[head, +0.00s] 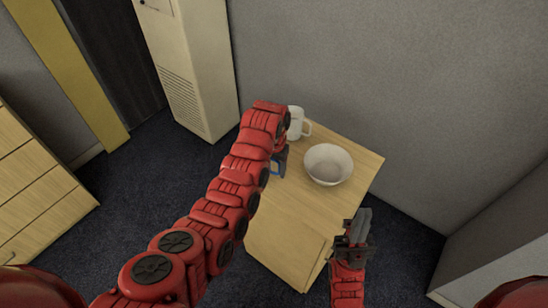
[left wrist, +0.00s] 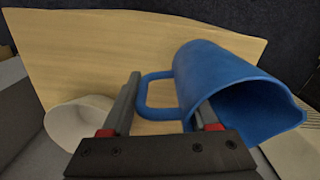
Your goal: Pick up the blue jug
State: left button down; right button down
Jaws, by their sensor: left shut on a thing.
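The blue jug (left wrist: 225,80) fills the right of the left wrist view, tilted, with its open mouth facing the lower right. Its handle (left wrist: 145,95) points left, between the fingers. My left gripper (left wrist: 168,100) is shut on the jug at its handle side; the right finger is partly hidden at the jug's wall.
A white bowl (head: 328,165) stands on the wooden table (head: 300,205), right of my left gripper. A white jug or mug (head: 296,122) stands at the back edge. Walls are behind and right. The table's front middle looks clear.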

pick_arm(q)
jog(key=s+r+p, duration=0.1)
jog(key=s+p, duration=0.1)
jog(key=s, duration=0.9)
jog(key=shift+s, duration=0.2)
jog(key=shift+d, duration=0.1)
dwell(0.3)
dwell(2.7)
